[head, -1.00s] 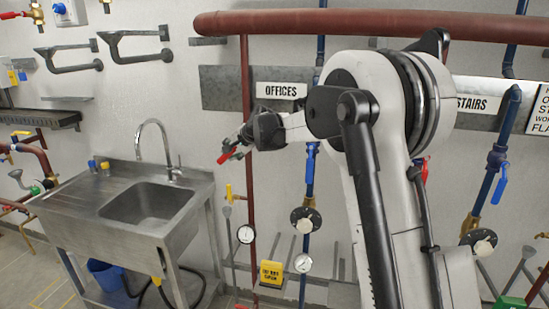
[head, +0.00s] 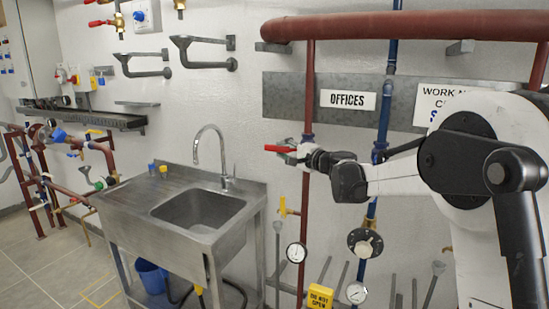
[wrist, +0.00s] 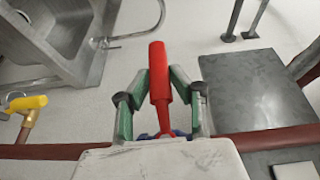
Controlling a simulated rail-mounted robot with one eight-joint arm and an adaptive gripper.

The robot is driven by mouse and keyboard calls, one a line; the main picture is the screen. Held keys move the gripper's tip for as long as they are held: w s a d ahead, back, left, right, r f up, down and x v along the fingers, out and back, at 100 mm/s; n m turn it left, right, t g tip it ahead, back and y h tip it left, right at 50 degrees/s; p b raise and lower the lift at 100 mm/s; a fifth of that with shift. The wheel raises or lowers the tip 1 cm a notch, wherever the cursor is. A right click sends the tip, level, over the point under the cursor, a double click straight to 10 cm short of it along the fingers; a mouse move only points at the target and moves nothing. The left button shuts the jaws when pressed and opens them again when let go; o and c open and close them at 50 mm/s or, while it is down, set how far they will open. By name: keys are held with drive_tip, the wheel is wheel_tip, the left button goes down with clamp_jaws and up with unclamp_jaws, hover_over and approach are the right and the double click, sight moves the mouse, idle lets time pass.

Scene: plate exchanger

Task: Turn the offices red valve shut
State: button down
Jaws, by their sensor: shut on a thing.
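The red valve handle (head: 281,148) sits on the dark red vertical pipe (head: 308,100) by the OFFICES sign (head: 348,99). The handle points left, roughly level and across the pipe. My gripper (head: 300,153) is at the handle, in front of the pipe. In the wrist view the handle (wrist: 158,75) lies between the two green-sided fingers of my gripper (wrist: 160,92), which are closed on it. Its free end sticks out beyond the fingertips. The valve body is mostly hidden behind the gripper.
A steel sink (head: 195,210) stands below left. A yellow valve handle (head: 283,207) and a gauge (head: 296,253) are lower on or near the red pipe. A blue pipe (head: 384,125) runs to the right. A thick red pipe (head: 400,28) crosses above.

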drive_tip(key=shift+r, duration=0.15)
idle(0.4)
drive_tip(key=c, duration=1.5)
unclamp_jaws()
drive_tip(key=shift+c, duration=0.2)
drive_tip(key=shift+s+d, duration=0.3)
drive_tip(key=shift+d, duration=0.1)
drive_tip(key=v, duration=1.1)
drive_tip(key=shift+a, duration=0.1)
